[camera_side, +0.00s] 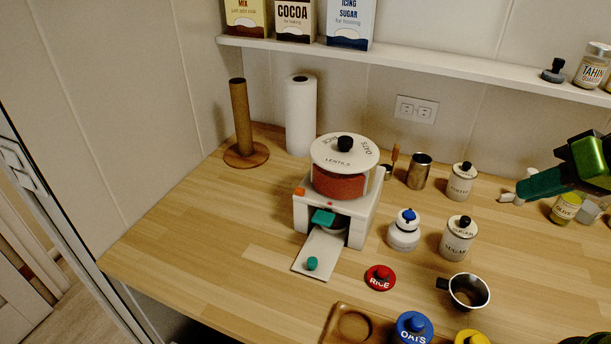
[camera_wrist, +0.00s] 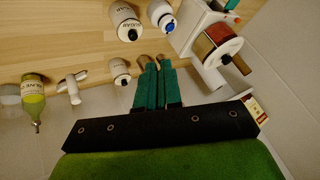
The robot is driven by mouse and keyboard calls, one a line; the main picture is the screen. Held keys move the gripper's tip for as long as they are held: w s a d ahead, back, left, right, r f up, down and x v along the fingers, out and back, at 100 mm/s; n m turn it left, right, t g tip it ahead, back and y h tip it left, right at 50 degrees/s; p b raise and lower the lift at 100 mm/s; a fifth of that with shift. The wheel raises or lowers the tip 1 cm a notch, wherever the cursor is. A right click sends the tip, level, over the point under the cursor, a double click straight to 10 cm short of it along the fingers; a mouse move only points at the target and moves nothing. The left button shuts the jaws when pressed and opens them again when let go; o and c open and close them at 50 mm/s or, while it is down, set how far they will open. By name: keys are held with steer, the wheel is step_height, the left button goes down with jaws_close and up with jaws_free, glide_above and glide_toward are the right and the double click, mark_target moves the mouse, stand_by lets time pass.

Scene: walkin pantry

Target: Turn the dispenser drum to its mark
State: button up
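The dispenser (camera_side: 349,208) is a white box on the wooden counter, left of my gripper. Its round drum (camera_side: 339,185) shows a red-brown front under a white lid (camera_side: 345,153) with a black knob. The word LENTILS on the lid faces the front; other lettering runs around the back and right. A small red mark (camera_side: 330,203) is on the box front below the drum. The drum also shows at upper right in the wrist view (camera_wrist: 216,42). My gripper (camera_side: 522,190) is in the air at the right, well apart from the dispenser. Its teal fingers (camera_wrist: 153,64) look together and empty.
A white chute with a teal knob (camera_side: 312,263) extends from the dispenser front. Jars (camera_side: 457,240), a blue-knobbed pot (camera_side: 404,232), a red RICE lid (camera_side: 380,279) and a metal cup (camera_side: 470,291) stand nearby.

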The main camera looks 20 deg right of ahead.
steer(key=shift+o, duration=1.2)
steer(key=shift+w+a+r, duration=0.1)
steer(key=shift+w, duration=0.1)
steer(key=o, duration=0.7)
steer(key=w+m, duration=0.1)
steer(key=w+a+m+g+y, duration=0.1)
steer(key=w, duration=0.1)
steer(key=w+a+r+m+g+y, duration=0.1)
steer(key=w, duration=0.1)
steer(key=shift+a+r+m, duration=0.1)
steer(key=shift+a+m, duration=0.05)
steer(key=shift+m, duration=0.15)
steer(key=m+g+y, duration=0.3)
steer(key=m+y, duration=0.6)
steer(key=m, duration=0.3)
glide_toward(348, 138)
steer(key=a, duration=0.2)
steer(key=x, duration=0.7)
steer(key=shift+w+d+f, duration=0.1)
steer(key=shift+d+f, duration=0.05)
steer(key=shift+f, duration=0.2)
jaws_close()
